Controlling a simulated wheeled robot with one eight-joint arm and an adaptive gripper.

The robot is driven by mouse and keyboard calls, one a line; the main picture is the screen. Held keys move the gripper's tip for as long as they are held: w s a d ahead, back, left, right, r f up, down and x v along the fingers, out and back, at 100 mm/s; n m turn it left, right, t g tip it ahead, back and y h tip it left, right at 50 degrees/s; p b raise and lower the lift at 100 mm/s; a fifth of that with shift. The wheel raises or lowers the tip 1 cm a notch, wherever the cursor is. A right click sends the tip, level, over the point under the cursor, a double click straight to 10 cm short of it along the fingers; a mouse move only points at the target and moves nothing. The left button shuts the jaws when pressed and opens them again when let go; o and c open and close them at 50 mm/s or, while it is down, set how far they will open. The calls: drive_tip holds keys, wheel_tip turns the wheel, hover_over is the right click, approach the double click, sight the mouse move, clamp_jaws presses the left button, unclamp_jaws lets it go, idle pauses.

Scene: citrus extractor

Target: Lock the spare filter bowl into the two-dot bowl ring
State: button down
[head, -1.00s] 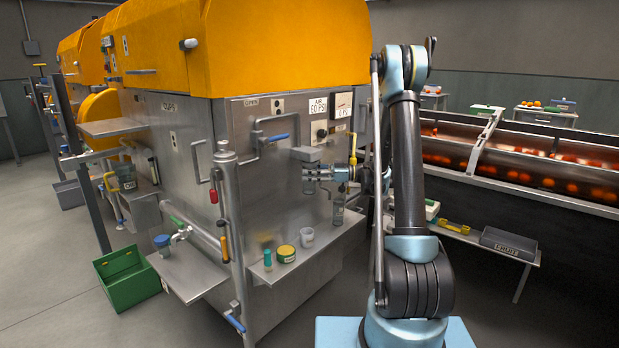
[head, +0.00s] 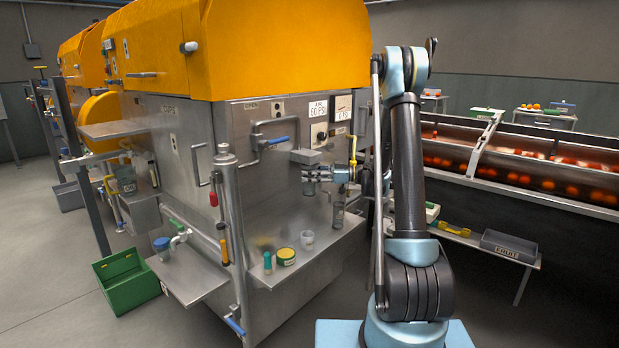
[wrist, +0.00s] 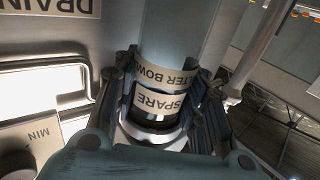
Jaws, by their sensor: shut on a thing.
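The spare filter bowl (wrist: 165,72) is a clear cylinder with a label reading upside down in the wrist view. My gripper (wrist: 162,98) is shut around it, a finger on each side. In the head view my gripper (head: 318,173) is just below a grey block (head: 305,156) on the machine's front. The lower part of the bowl (head: 309,188) shows beneath the fingers. A bright metal ring (wrist: 150,138) and a black band show at the bowl's labelled end in the wrist view. I cannot make out any dots, nor whether bowl and ring are engaged.
Another clear cylinder (head: 338,214) is close to the right of my gripper. A yellow-handled pipe (head: 352,160) is near the wrist.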

drive_tip(key=shift+m+t, duration=0.9)
drive_tip(key=shift+t, duration=0.5)
drive_tip(key=shift+m+t+h, duration=0.5)
drive_tip(key=shift+m+t, duration=0.5)
drive_tip(key=shift+t, duration=0.5)
drive_tip(key=shift+m+t+h, duration=0.6)
drive_tip(key=shift+m+t, duration=0.4)
drive_tip(key=shift+t, duration=0.5)
drive_tip(key=shift+m+t+h, duration=0.3)
drive_tip(key=shift+t, duration=0.1)
drive_tip(key=c, duration=0.9)
unclamp_jaws()
